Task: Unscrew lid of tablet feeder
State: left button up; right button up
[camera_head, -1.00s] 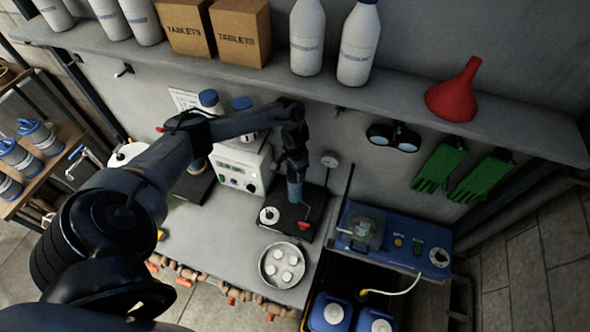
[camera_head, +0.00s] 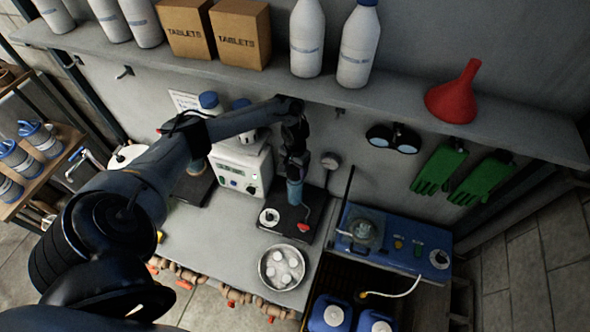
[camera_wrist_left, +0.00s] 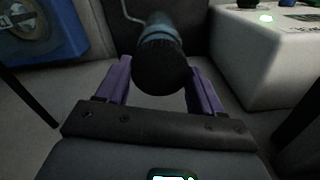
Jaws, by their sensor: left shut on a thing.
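The tablet feeder (camera_head: 294,192) is a blue-grey upright cylinder on a black base plate with a red-handled part, near the back wall of the bench. Its body also shows in the left wrist view (camera_wrist_left: 158,33). Its black round lid (camera_wrist_left: 161,70) faces the wrist camera. My left gripper (camera_head: 294,162) comes down over the feeder from above. In the left wrist view its purple fingers (camera_wrist_left: 158,72) are shut on the lid, one on each side. The thread under the lid is hidden. My right gripper is not in view.
A white control box (camera_head: 240,168) stands left of the feeder. A round metal dish (camera_head: 268,283) with several white tablets is in front. A blue unit (camera_head: 395,240) stands to the right. The shelf (camera_head: 330,95) with bottles and boxes runs above the arm.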

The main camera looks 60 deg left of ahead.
pick_arm(q)
jog(key=shift+r, duration=1.05)
